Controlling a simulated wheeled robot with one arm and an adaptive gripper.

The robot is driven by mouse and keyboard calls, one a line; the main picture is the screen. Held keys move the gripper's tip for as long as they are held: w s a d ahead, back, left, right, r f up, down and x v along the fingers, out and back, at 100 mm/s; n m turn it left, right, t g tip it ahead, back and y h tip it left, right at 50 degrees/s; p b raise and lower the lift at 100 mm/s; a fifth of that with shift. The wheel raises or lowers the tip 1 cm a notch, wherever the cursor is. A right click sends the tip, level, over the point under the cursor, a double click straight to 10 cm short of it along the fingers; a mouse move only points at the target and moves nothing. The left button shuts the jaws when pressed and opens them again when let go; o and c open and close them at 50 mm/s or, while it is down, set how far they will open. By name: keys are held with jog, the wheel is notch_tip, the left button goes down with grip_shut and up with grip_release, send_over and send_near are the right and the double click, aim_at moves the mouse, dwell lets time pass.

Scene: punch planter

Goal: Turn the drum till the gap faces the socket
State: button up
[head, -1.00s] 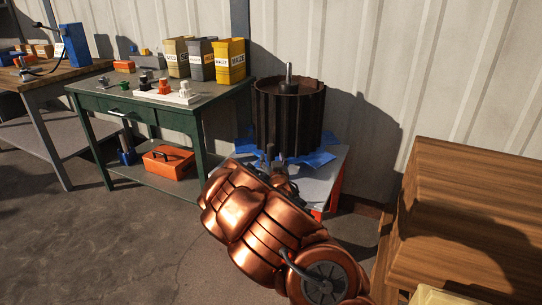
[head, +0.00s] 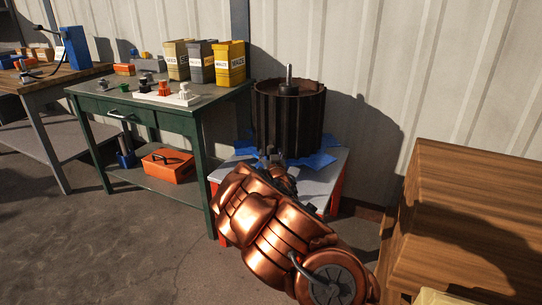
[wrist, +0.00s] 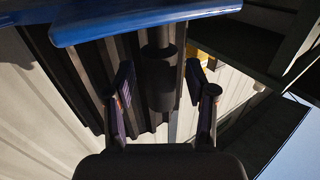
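The dark ribbed drum (head: 288,120) stands upright on a small table (head: 325,178) with blue sheeting, and a metal shaft (head: 289,72) rises from its top. My gripper (head: 270,155) is low at the drum's front, partly hidden by my copper arm. In the wrist view its two fingers (wrist: 160,85) are spread. A dark stepped cylinder (wrist: 161,80) shows between them, without clear contact. The drum's dark ribs (wrist: 95,70) show behind, with a blue edge (wrist: 140,18) across the top. I cannot make out the gap or the socket.
A green bench (head: 150,105) with tins (head: 230,62) and small coloured parts stands at the left. An orange toolbox (head: 169,165) sits on its lower shelf. A wooden crate (head: 475,190) is close on the right. The corrugated wall is just behind the drum.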

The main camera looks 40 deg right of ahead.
grip_shut()
jog(key=shift+r, duration=0.1)
dwell(0.5)
